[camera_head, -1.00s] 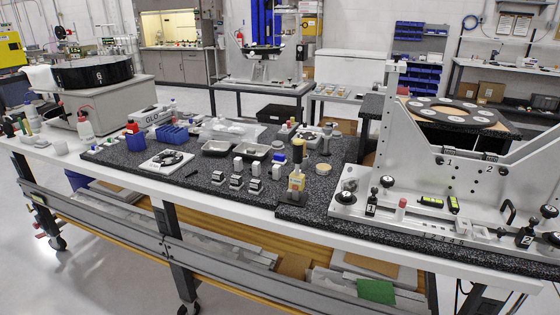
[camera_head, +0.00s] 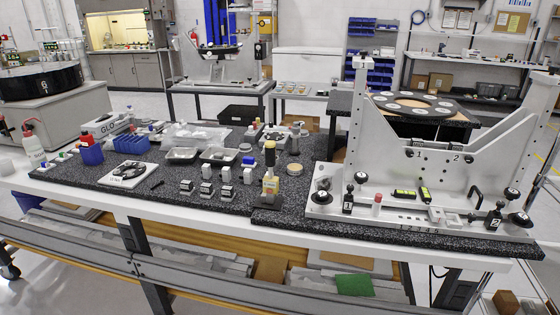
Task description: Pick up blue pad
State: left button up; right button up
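I cannot single out the blue pad with certainty. A small block with a blue top (camera_head: 249,160) stands on the dark speckled slab (camera_head: 150,205), behind the white blocks (camera_head: 226,175) and left of the tool with a yellow body (camera_head: 270,186). A blue rack (camera_head: 131,144) and a blue cup (camera_head: 91,154) stand farther left on the slab. Neither of my grippers is in view.
The slab lies on a long white bench (camera_head: 60,190). A large metal mirror fixture (camera_head: 400,180) stands on its right part. Trays (camera_head: 219,156), a round black-and-white part (camera_head: 129,173) and bottles (camera_head: 33,146) crowd the bench. The slab's front left is fairly clear.

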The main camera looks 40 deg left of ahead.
aim_at(247, 162)
jog(key=k+j+z, duration=0.1)
jog(key=j+z, duration=0.15)
jog(key=j, duration=0.2)
jog(key=k+j+z, duration=0.1)
jog(key=j+z, duration=0.15)
jog(key=j, duration=0.2)
jog(key=k+j, duration=0.1)
jog(key=j, duration=0.25)
jog(key=k+j+z, duration=0.1)
jog(key=j, duration=0.25)
jog(key=k+j+z, duration=0.1)
jog(key=j, duration=0.3)
jog(key=k+j, duration=0.25)
jog(key=k+j+z, duration=0.1)
jog(key=j, duration=0.3)
